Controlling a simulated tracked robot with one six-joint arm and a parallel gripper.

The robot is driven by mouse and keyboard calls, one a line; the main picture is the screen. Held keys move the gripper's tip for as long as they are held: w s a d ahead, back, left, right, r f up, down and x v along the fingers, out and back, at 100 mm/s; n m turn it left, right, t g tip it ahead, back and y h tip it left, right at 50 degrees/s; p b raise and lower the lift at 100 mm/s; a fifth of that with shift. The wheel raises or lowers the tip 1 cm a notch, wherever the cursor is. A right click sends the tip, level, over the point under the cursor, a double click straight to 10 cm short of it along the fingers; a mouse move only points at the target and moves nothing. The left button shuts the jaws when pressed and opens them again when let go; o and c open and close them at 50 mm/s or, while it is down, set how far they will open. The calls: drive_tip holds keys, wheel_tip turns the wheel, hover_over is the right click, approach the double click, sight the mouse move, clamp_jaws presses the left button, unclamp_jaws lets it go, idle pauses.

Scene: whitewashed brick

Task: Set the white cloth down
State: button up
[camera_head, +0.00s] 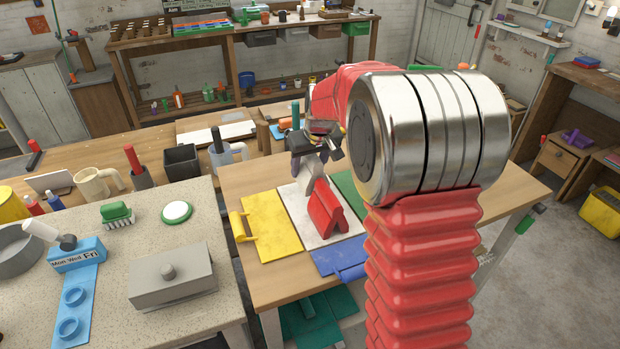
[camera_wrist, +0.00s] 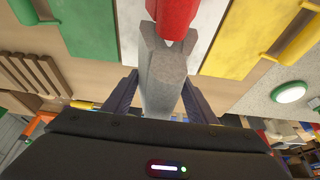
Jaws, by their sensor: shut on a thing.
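My gripper (camera_head: 318,152) is above the table, shut on a pale grey-white piece that appears to be the white cloth (camera_head: 308,178). In the wrist view the cloth (camera_wrist: 163,82) is a folded, tapering shape between my two fingers (camera_wrist: 160,97). Its far end overlaps a red, tent-like folded piece (camera_wrist: 174,14) in the picture; I cannot tell whether they touch. That red piece (camera_head: 326,212) stands on a white panel (camera_head: 297,213) on the table. My arm hides part of the table to the right.
A yellow panel (camera_head: 268,228) with a yellow bar lies left of the white one. A blue panel (camera_head: 335,257) lies in front, and a green panel (camera_head: 346,186) lies right, partly hidden. The speckled counter (camera_head: 120,270) at left holds a grey lidded box (camera_head: 172,283).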

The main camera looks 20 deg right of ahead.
sight(314, 156)
drive_tip(key=shift+f, duration=2.25)
drive_tip(key=o, duration=1.1)
drive_tip(key=shift+o, duration=0.2)
drive_tip(key=v, duration=1.1)
drive_tip(key=shift+s+r, duration=0.15)
drive_tip(key=shift+r, duration=0.2)
drive_tip(key=shift+s+r, duration=0.1)
drive_tip(key=shift+r, duration=0.05)
